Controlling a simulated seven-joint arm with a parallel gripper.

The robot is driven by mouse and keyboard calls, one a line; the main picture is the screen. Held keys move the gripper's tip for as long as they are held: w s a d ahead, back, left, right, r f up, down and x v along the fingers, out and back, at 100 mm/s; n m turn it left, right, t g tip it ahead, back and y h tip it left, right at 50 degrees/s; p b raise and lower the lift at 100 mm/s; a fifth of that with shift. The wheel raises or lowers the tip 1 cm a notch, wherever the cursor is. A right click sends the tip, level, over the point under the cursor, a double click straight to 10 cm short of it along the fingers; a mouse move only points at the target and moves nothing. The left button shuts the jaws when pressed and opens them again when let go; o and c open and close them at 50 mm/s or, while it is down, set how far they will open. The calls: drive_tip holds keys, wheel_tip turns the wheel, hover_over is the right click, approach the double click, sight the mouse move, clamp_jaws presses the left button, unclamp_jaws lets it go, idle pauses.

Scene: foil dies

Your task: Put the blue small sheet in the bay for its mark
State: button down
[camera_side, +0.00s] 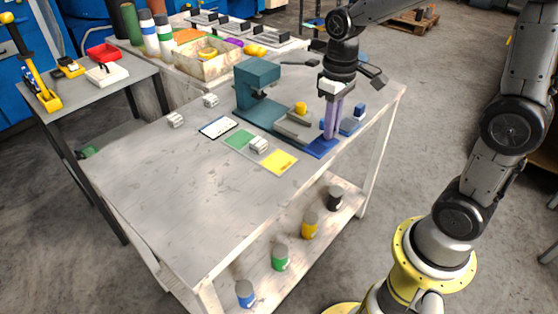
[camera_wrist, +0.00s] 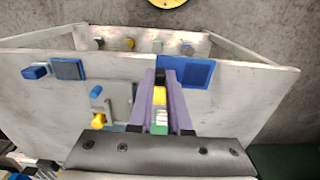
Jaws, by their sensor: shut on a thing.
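The blue small sheet (camera_side: 318,149) is a flat blue square at the tips of my gripper (camera_side: 331,138), in front of the green press. My gripper is shut on it with long purple fingers pointing down. In the wrist view the sheet (camera_wrist: 200,74) shows to the right of my fingertips (camera_wrist: 166,76), with a darker square on its face; the fingers hide part of its left side. I cannot tell its height above the table.
The green press (camera_side: 257,80) stands behind my gripper, with a grey block (camera_side: 294,127) and yellow knob (camera_side: 300,107) before it. A blue block (camera_wrist: 35,72) and blue pad (camera_wrist: 68,69) lie nearby. Several small silver dies (camera_side: 258,146) sit about. The table's near left is clear.

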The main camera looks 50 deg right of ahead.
drive_tip(key=shift+a+f, duration=0.2)
drive_tip(key=w+f, duration=0.3)
drive_tip(key=w, duration=0.1)
drive_tip(key=w+d+f, duration=0.1)
drive_tip(key=w+f, duration=0.2)
drive_tip(key=w, duration=0.1)
drive_tip(key=w+f, duration=0.3)
drive_tip(key=w, duration=0.2)
drive_tip(key=shift+d+f, duration=0.1)
drive_tip(key=shift+d, duration=0.1)
drive_tip(key=shift+w+f, duration=0.1)
drive_tip(key=shift+f, duration=0.1)
drive_tip(key=shift+w+f, duration=0.1)
drive_tip(key=shift+f, duration=1.5)
drive_tip(key=shift+f, duration=0.1)
drive_tip(key=c, duration=0.9)
unclamp_jaws()
drive_tip(key=shift+o, duration=0.2)
